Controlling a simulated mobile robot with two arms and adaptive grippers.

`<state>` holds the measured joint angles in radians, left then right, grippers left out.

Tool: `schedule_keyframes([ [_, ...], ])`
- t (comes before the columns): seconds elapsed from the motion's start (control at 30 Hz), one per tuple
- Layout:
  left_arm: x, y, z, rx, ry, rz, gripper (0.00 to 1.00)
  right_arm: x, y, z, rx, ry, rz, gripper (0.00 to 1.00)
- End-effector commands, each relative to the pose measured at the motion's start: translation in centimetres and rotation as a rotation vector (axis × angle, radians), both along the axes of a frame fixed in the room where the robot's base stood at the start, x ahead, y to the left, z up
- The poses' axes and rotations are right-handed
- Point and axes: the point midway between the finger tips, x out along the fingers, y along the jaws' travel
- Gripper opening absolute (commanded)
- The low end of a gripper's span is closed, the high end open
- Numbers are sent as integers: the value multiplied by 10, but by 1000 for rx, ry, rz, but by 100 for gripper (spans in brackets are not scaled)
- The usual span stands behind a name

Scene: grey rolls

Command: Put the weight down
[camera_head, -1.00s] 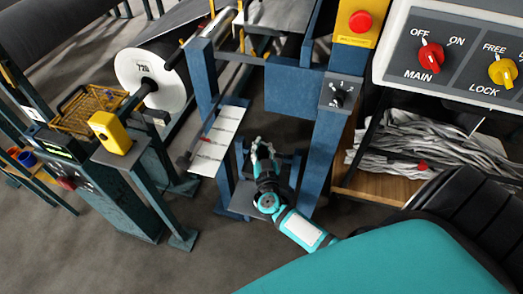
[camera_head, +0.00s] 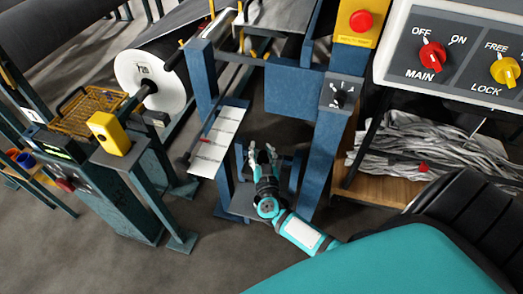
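My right gripper (camera_head: 263,149) reaches in from the lower right, pointing up between the blue posts of the machine frame. Its two fingers stand apart with a gap between them, and I see nothing held there. I cannot clearly make out the weight. A dark part (camera_head: 290,163) sits just right of the gripper inside the frame, but I cannot tell what it is. A dark round end (camera_head: 183,161) of a rod shows left of the white marked plate (camera_head: 216,140). My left gripper is not in view.
Blue posts (camera_head: 326,150) stand close on the right of the gripper. A control panel (camera_head: 460,40) with red and yellow knobs is at upper right, above a shelf of grey strips (camera_head: 430,147). A white roll (camera_head: 150,82) and a yellow box (camera_head: 110,134) are at left. Grey floor is open at lower left.

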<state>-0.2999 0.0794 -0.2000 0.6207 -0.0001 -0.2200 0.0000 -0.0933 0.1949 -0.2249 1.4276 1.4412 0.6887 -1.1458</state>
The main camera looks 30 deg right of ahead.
Motion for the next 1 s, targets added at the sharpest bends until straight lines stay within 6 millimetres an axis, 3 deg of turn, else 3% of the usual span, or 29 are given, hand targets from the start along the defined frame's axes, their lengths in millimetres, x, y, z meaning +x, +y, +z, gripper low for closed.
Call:
schedule_keyframes([
  [0.1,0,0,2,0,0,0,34,0,0,4,0,-1,0,34],
  [0.23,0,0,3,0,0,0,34,-14,7,2,4,3,0,34],
  [0.7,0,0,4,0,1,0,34,-96,47,4,2,2,-1,34],
  [1.0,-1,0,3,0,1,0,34,-108,53,6,1,0,0,34],
])
